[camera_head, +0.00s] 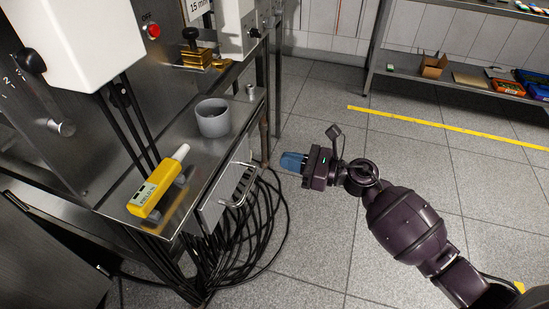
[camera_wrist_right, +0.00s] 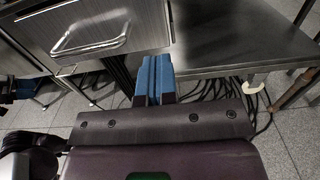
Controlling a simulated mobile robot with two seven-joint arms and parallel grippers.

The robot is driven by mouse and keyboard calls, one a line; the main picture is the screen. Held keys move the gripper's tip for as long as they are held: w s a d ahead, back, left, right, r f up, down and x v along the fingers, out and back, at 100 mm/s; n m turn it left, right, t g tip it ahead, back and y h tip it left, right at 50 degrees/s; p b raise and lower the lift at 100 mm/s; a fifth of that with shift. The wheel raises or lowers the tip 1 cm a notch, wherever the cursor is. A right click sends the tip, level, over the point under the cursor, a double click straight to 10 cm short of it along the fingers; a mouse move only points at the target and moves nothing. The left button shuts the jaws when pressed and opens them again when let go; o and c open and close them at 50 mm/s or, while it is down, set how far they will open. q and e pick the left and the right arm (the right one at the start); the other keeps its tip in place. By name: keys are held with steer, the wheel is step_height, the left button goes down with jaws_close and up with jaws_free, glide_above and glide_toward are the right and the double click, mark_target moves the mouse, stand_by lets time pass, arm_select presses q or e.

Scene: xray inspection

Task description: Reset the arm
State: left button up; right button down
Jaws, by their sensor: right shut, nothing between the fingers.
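My right gripper (camera_head: 291,162) is shut and empty, with its blue fingers together. In the head view it is out over the floor, to the right of the metal bench (camera_head: 215,155) and apart from it. In the right wrist view the closed blue fingers (camera_wrist_right: 154,76) point toward the bench's drawer (camera_wrist_right: 95,30) and underside. My right arm (camera_head: 405,222) reaches in from the lower right. My left gripper is not in view.
A shelf (camera_head: 455,77) with boxes is at the upper right. Open floor lies around my right arm.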

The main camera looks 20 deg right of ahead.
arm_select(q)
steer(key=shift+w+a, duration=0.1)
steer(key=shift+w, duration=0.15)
arm_select(e)
steer(key=v, duration=0.6)
steer(key=shift+d, duration=0.15)
